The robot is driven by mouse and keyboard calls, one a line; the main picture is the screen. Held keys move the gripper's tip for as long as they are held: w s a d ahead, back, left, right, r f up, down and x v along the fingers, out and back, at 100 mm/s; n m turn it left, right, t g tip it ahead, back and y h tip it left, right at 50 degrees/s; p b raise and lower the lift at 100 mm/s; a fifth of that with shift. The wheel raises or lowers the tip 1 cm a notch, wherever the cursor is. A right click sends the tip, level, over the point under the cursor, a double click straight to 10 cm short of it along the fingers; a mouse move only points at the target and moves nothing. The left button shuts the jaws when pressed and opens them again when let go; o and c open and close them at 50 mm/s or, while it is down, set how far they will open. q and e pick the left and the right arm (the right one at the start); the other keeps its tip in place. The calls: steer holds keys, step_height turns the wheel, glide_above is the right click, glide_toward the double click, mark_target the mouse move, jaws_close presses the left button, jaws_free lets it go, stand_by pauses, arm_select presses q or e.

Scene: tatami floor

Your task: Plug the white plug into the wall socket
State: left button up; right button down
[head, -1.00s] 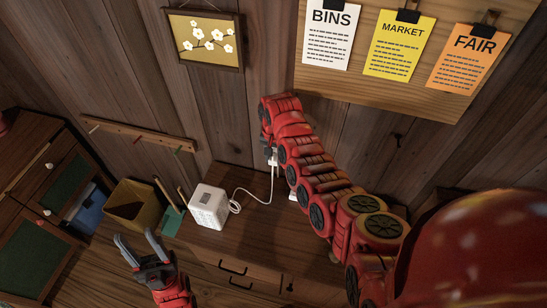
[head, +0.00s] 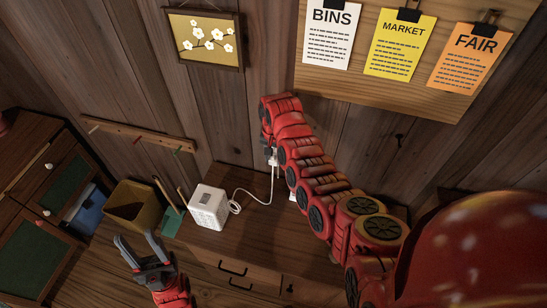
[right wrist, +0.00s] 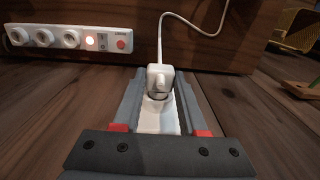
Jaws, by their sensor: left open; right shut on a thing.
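The white plug (right wrist: 159,77) is between the fingers of my right gripper (right wrist: 160,85) in the right wrist view, with its white cord (right wrist: 161,35) running up from it. A pale white block (right wrist: 158,118) lies just below the plug; I cannot tell whether it is part of the plug or the wall socket. In the head view my right gripper (head: 270,152) is shut on the plug, close to the plank wall; the contact is mostly hidden by the arm. No other wall socket shows clearly. My left gripper (head: 138,248) is open and empty at the lower left.
The cord leads to a white cube-shaped device (head: 208,208) on the wooden cabinet (head: 255,228). A white power strip (right wrist: 70,38) with round outlets and a lit switch is at upper left in the wrist view. A yellow bin (head: 131,204) and green dustpan (head: 171,221) stand left of the device.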

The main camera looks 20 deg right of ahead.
steer(key=shift+w+d+b, duration=0.2)
steer(key=shift+w+b, duration=0.1)
steer(key=shift+b, duration=0.35)
steer(key=shift+c, duration=1.9)
jaws_free()
steer(key=shift+w, duration=0.1)
steer(key=shift+r+b, duration=0.35)
steer(key=shift+r, duration=0.05)
step_height(320, 180, up, 4)
steer(key=shift+r+b, duration=0.1)
steer(key=shift+b, duration=0.95)
step_height(320, 180, up, 12)
steer(key=p, duration=0.2)
steer(key=shift+r, duration=0.2)
